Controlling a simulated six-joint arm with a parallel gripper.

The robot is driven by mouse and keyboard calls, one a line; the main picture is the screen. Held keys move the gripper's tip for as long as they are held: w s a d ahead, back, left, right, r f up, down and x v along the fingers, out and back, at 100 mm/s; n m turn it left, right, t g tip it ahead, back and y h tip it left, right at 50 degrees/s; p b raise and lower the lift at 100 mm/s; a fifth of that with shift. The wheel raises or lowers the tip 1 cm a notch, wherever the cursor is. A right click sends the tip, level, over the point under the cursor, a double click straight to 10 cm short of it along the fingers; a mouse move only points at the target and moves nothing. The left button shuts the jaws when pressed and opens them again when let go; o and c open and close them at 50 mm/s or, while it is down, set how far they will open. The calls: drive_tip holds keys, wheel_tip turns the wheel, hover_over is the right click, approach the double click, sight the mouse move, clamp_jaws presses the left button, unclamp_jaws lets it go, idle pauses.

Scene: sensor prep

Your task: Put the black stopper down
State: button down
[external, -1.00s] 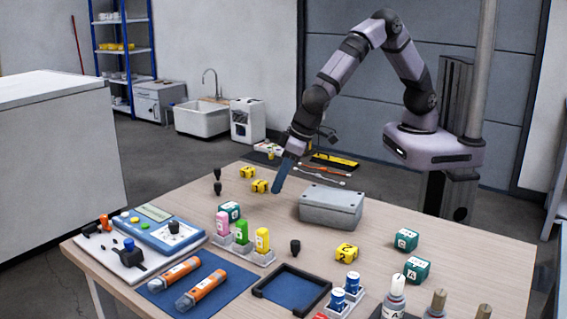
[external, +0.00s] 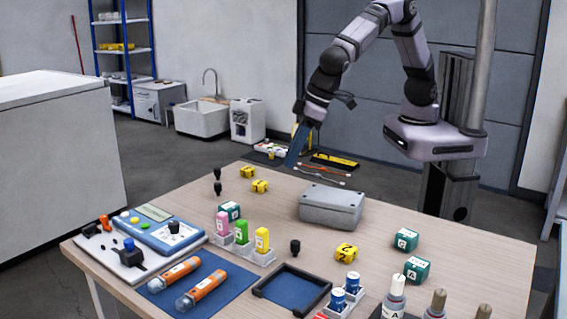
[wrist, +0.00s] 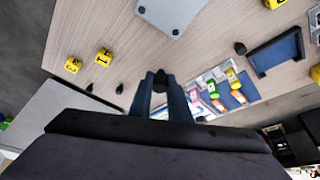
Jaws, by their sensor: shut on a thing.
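My gripper (external: 291,160) is raised over the back part of the table, with its blue fingers pointing down. In the wrist view my gripper (wrist: 161,80) is shut on a small black stopper (wrist: 160,82), which shows dark between the fingertips. The external view does not show the held stopper clearly. Other black stoppers stand on the table: two at the left back (external: 217,188), (external: 217,174), and one near the middle (external: 295,247), right of the coloured bottles.
A grey box (external: 331,208) stands in front of my gripper. Yellow dice (external: 260,186) and a teal die (external: 229,210) stand to the left. Bottles in a rack (external: 242,250), a dark-rimmed tray (external: 292,291) and a blue meter (external: 160,231) lie nearer the front. Bare wood surrounds the grey box.

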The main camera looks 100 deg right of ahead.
drive_tip(key=s+a+r+n+p, duration=0.2)
drive_tip(key=s+a+r+p, duration=0.1)
drive_tip(key=s+a+r, duration=0.15)
drive_tip(key=m+p, duration=0.2)
drive_tip(key=m, duration=0.2)
hover_over(335, 194)
drive_tip(key=s, duration=0.2)
drive_tip(key=shift+w+a+f+h, duration=0.15)
drive_tip(key=shift+f+h, duration=0.05)
drive_tip(key=shift+f, duration=0.2)
drive_tip(key=shift+w+a+f+h, duration=0.1)
drive_tip(key=shift+f+h, duration=0.1)
drive_tip(key=shift+f, duration=0.2)
drive_tip(key=shift+f+p, duration=0.65)
drive_tip(key=shift+f, duration=4.35)
drive_tip(key=shift+f, duration=0.2)
